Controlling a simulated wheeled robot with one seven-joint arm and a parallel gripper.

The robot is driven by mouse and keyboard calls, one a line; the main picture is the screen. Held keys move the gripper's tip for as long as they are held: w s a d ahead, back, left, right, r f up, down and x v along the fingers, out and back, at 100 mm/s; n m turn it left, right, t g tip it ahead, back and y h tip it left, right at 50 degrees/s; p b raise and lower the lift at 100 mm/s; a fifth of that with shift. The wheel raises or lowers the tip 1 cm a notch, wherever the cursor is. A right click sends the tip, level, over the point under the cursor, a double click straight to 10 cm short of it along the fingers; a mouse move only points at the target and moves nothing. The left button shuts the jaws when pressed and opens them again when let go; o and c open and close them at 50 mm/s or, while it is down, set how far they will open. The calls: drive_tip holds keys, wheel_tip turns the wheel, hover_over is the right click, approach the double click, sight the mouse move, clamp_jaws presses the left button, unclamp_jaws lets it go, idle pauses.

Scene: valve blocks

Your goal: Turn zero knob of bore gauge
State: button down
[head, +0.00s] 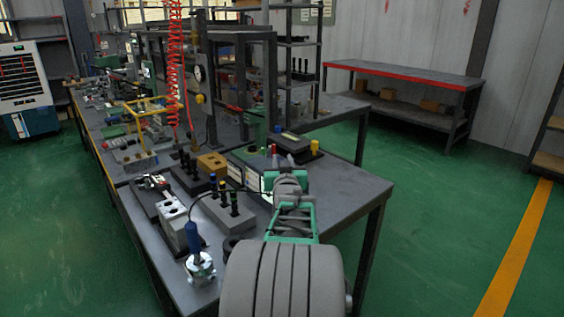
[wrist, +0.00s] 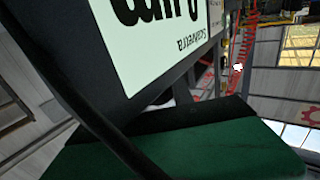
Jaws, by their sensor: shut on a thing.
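The bore gauge display unit (head: 252,176) stands on the bench, partly covered by my arm in the head view. In the wrist view its white screen (wrist: 150,45) is close and upside down, with large black digits cut off by the top edge. My gripper (head: 282,172) is at the display unit, shut on its zero knob. My own wrist hides the fingertips and the knob in the head view. A blue-handled probe with a metal head (head: 200,265) stands at the bench's near left corner. A dark cable (wrist: 85,115) crosses the wrist view.
A grey block with black and coloured plugs (head: 229,212) and a pale metal block (head: 176,222) stand left of my arm. A wooden-coloured block (head: 212,163) is behind them. The bench's right side (head: 345,190) is clear.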

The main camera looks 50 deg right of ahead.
drive_tip(key=c, duration=1.1)
unclamp_jaws()
drive_tip(key=v, duration=0.7)
drive_tip(key=shift+s+a, duration=0.15)
drive_tip(key=shift+s, duration=0.1)
drive_tip(key=shift+a, duration=0.15)
drive_tip(key=shift+s, duration=0.1)
